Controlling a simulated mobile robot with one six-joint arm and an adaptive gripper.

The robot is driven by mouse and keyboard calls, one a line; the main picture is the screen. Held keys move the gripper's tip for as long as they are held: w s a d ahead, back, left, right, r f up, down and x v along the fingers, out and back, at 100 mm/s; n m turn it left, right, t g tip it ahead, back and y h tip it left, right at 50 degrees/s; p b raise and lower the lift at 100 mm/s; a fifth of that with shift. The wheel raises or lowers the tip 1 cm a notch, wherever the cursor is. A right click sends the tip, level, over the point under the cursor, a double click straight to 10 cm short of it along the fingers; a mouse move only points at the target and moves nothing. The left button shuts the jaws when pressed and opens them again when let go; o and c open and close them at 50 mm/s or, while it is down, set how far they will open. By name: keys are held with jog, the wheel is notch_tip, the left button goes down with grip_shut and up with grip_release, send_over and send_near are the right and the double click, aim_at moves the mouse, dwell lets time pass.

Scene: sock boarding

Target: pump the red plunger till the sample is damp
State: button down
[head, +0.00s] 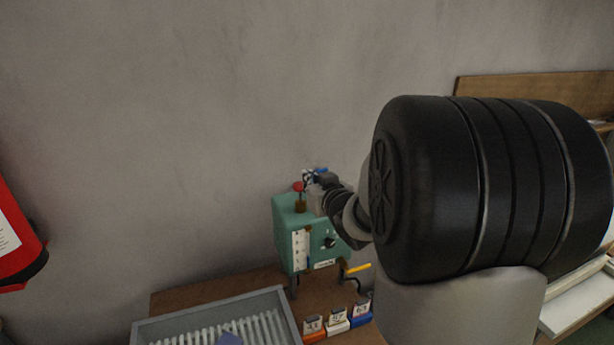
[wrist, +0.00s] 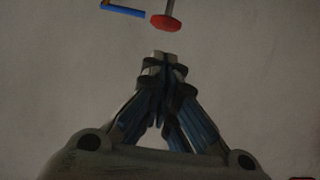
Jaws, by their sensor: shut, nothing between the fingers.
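The red plunger knob (head: 298,186) stands on top of a teal box (head: 290,222) against the wall. In the wrist view the red knob (wrist: 166,22) sits on a grey rod, just beyond my fingertips, with a small gap showing in the picture. My gripper (wrist: 166,56) is shut and empty, its fingertips together and pointing at the knob. In the head view my gripper (head: 309,178) is small and dark, right beside the knob; whether it touches cannot be told there. I cannot make out the sample or whether it is damp.
A blue bar (wrist: 122,10) is left of the knob in the wrist view. The teal box has a scale, a black dial and a yellow lever (head: 358,267). A grey ribbed tray (head: 208,316) and small labelled holders (head: 337,322) stand in front. A red extinguisher (head: 15,240) is far left.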

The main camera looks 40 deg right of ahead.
jog(key=v, duration=0.4)
jog(key=shift+p, duration=0.3)
dwell(0.5)
